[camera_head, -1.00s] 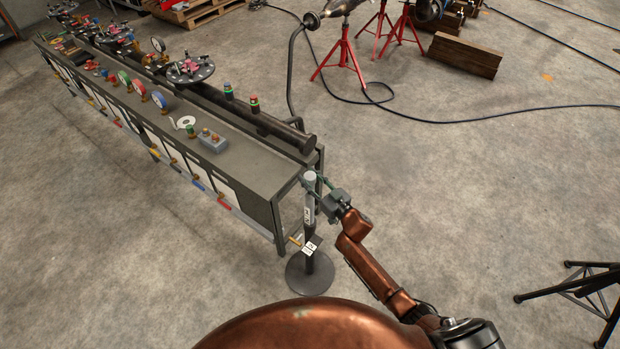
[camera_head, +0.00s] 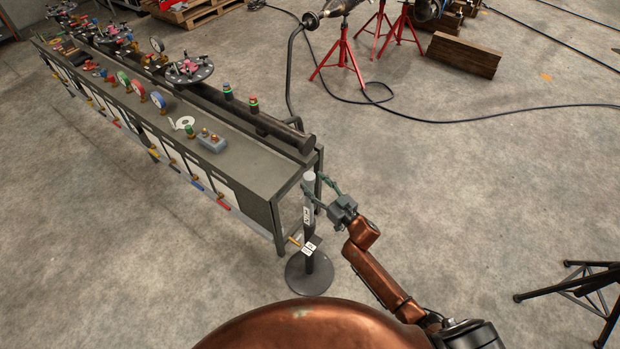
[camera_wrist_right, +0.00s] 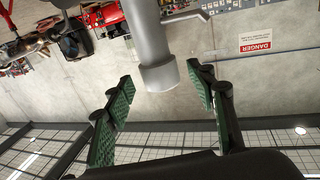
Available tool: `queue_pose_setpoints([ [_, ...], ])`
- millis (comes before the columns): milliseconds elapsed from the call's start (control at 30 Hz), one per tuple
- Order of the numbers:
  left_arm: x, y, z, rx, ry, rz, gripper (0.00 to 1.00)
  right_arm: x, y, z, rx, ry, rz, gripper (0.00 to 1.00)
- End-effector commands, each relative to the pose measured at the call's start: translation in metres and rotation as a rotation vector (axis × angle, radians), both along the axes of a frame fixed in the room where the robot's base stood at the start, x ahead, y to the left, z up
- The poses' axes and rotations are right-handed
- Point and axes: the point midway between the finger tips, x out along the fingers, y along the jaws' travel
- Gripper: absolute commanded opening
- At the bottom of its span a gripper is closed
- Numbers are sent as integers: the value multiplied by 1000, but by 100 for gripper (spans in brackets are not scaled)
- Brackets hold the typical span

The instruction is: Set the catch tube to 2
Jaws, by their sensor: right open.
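The catch tube (camera_head: 309,196) is a pale grey upright tube on a stand with a round dark base (camera_head: 310,274), at the near end of the long bench. A small marked label is on it, too small to read, and a white tag (camera_head: 309,248) is lower down. My right gripper (camera_head: 312,182) is open near the tube's upper end, with a finger on either side. In the right wrist view, the tube's end (camera_wrist_right: 158,74) shows between the two spread green-padded fingers (camera_wrist_right: 160,82), with gaps on both sides. My left gripper is out of view.
The long bench (camera_head: 245,163) with gauges, handwheels and a dark pipe stands just behind and left of the tube. Red stands (camera_head: 343,58) and a black cable lie further back. A black tripod (camera_head: 585,290) is at right. The floor between is clear.

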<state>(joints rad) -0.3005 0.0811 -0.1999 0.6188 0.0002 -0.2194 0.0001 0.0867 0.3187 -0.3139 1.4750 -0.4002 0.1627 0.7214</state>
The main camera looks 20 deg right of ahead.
Motion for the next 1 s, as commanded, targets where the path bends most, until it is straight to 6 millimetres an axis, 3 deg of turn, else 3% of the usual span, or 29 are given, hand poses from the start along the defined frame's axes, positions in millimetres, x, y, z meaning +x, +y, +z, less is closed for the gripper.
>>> queue_pose_setpoints([
  [200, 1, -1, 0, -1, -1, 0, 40, -45, -19, -1, -1, 2, -1, 51],
  [400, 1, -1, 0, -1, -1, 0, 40, -70, -30, 0, 0, 0, -1, 51],
  [1000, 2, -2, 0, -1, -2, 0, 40, -78, -33, 0, -1, -1, 0, 51],
])
